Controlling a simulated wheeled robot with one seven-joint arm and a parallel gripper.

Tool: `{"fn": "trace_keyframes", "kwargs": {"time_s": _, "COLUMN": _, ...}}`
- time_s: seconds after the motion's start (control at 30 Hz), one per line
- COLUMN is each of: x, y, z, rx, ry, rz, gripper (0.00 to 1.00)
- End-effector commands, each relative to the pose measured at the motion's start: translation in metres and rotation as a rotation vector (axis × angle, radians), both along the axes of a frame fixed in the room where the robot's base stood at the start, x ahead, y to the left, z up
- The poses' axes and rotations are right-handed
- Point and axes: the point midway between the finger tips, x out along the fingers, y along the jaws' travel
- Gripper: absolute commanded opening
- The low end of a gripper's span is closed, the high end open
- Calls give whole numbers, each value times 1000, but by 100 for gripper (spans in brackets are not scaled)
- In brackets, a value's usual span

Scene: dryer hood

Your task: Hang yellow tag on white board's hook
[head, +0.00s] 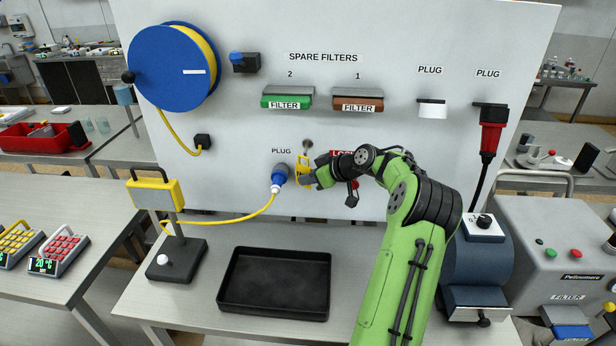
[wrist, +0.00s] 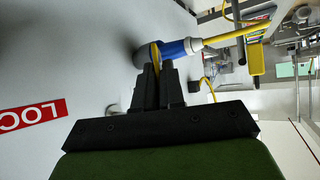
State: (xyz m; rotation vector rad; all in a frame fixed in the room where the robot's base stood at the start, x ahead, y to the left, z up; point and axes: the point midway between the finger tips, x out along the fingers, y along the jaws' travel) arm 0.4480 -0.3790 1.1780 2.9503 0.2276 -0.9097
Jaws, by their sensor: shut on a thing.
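The yellow tag (head: 301,172) is held upright against or just in front of the white board (head: 400,40), right of the blue plug. My gripper (head: 307,178) is shut on it. In the wrist view, the yellow tag (wrist: 156,55) shows as a thin edge between my fingertips (wrist: 158,72). A small grey metal peg (head: 308,144), seemingly the hook, sticks out just above the tag. I cannot tell whether the tag touches it. A grey round piece (wrist: 112,109), perhaps that hook, shows left of my fingers in the wrist view.
The blue plug (head: 279,176) with its yellow cable sits close left of my gripper. A red LOCK sign (head: 340,153) is partly hidden by my arm. Below are a black tray (head: 275,283) and a yellow box on a stand (head: 155,193).

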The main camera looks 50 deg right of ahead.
Motion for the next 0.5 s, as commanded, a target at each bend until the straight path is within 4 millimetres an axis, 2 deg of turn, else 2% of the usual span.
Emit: {"fn": "trace_keyframes", "kwargs": {"time_s": 0.5, "x": 18, "y": -21, "z": 1, "rx": 2, "ry": -1, "rz": 0, "gripper": 0}}
